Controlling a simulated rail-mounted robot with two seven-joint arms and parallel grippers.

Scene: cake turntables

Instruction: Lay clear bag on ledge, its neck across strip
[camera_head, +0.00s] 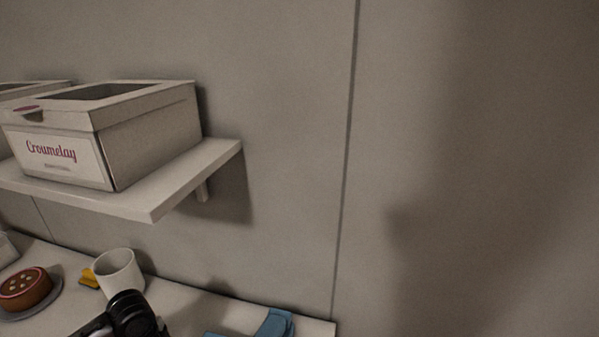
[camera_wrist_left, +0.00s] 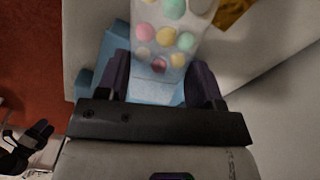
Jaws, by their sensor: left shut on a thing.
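In the left wrist view my left gripper (camera_wrist_left: 160,82) is shut on a clear bag (camera_wrist_left: 168,40) of pastel balls, pink, yellow, green and white. The bag's filled part extends away past the fingertips. Its neck end lies between the dark fingers. A light blue device (camera_wrist_left: 115,45) is under and beside the bag; its ledge and strip are mostly hidden by bag and fingers. I cannot tell whether the bag touches it. In the head view the blue device (camera_head: 275,323) shows at the bottom edge. A dark and white part at lower left of the wrist view may be my right gripper (camera_wrist_left: 40,135).
A white mug (camera_head: 119,272), a yellow object (camera_head: 89,278) and a brown cake (camera_head: 25,288) stand on the white table (camera_head: 190,303). A shelf (camera_head: 175,192) with a cake box (camera_head: 150,135) hangs above. The wall is behind; red floor (camera_wrist_left: 30,60) lies beyond the table edge.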

